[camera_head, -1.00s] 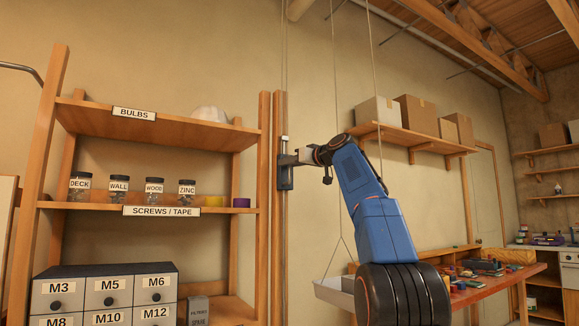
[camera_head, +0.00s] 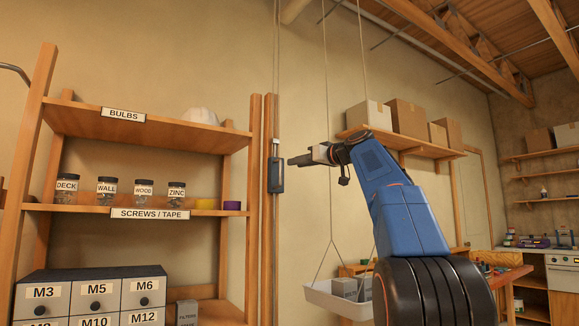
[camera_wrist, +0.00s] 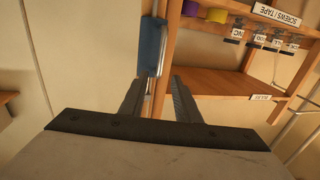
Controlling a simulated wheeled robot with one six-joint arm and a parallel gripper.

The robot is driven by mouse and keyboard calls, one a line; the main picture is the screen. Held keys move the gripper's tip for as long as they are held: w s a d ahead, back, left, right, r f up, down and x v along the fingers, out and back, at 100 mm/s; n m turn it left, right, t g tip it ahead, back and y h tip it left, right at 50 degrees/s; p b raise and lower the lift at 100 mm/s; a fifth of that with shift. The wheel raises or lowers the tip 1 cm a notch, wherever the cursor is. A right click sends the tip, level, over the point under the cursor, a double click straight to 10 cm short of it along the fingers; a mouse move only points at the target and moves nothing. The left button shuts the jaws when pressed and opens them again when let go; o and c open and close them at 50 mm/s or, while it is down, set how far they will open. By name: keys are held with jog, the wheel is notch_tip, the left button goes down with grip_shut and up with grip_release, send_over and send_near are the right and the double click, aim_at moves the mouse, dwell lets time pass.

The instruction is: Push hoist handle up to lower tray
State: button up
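The hoist handle (camera_head: 276,174) is a dark grey block on a vertical rail beside the shelf post. In the wrist view it is a blue-grey block (camera_wrist: 150,45) ahead of the fingertips. My gripper (camera_head: 291,160) is just right of the handle, near its upper part, with a small gap in the head view. The wrist view shows my gripper (camera_wrist: 157,80) open, its two fingers apart with nothing between them. The white tray (camera_head: 335,303) hangs on cords at the lower middle, with grey items in it, partly hidden by my arm.
A wooden shelf unit (camera_head: 150,125) with jars and drawers stands to the left. A wall shelf with cardboard boxes (camera_head: 407,115) is behind my arm. A workbench (camera_head: 508,278) stands at lower right. Bare wall lies between handle and wall shelf.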

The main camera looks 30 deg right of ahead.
jog(key=v, duration=0.7)
jog(key=shift+s, duration=0.15)
jog(key=s+a+f+m+g, duration=0.1)
jog(key=s+a+f+g, duration=0.25)
jog(key=a+f, duration=0.6)
jog(key=s+a+f+m+g+h, duration=0.15)
jog(key=s+a+f, duration=0.25)
jog(key=f, duration=1)
jog(key=s+a+f+m+g+y, duration=0.1)
jog(key=s+a+f+g, duration=0.2)
jog(key=a+f, duration=0.65)
jog(key=s+f+g+h, duration=0.1)
jog(key=s+f, duration=0.7)
jog(key=f, duration=0.4)
jog(key=s+a+f+g+h, duration=0.1)
jog(key=s+f+g, duration=0.1)
jog(key=s+f, duration=0.6)
jog(key=s+a+f+g+h, duration=0.1)
jog(key=s+f, duration=0.7)
jog(key=f, duration=0.9)
jog(key=shift+s+n+g, duration=0.4)
jog(key=shift+n, duration=0.05)
